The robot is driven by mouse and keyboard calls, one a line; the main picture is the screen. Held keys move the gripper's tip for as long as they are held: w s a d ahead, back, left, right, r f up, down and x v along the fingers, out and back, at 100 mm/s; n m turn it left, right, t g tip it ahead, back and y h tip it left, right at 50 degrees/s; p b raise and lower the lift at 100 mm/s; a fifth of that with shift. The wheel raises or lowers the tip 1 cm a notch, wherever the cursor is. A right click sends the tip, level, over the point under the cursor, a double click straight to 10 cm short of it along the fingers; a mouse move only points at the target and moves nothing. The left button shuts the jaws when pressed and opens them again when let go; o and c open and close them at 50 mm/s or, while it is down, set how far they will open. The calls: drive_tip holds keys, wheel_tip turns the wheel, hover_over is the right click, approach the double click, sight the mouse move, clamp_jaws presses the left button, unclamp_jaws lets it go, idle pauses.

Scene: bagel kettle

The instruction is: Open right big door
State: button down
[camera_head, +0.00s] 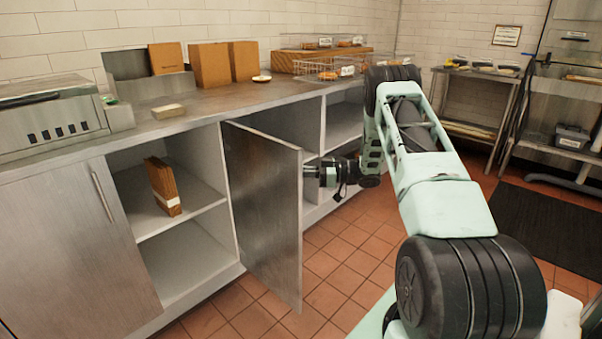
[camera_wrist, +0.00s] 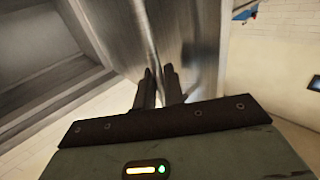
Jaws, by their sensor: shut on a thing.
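The right big door (camera_head: 262,205) is a grey metal panel standing swung out from the counter, hinged at the right side of the open compartment (camera_head: 165,255). Its inner face shows in the head view, and its outer face shows close up in the wrist view. My gripper (camera_head: 312,172) is at the door's outer side, near the free edge. In the wrist view, my gripper (camera_wrist: 158,85) has its two fingers close together at the vertical metal handle (camera_wrist: 200,50). The fingers are shut on the handle. The head view hides the handle and fingertips behind the door.
The left door (camera_head: 75,245) is shut, with a vertical bar handle (camera_head: 102,196). A brown package (camera_head: 163,187) stands on the compartment's shelf. Boxes and wire baskets stand on the counter (camera_head: 225,95). The tiled floor (camera_head: 335,255) right of the door is clear; a dark mat (camera_head: 545,225) lies further right.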

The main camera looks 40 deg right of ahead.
drive_tip(key=c, duration=1.6)
unclamp_jaws()
drive_tip(key=shift+w+a, duration=0.1)
drive_tip(key=shift+c, duration=0.2)
drive_tip(key=v, duration=1.7)
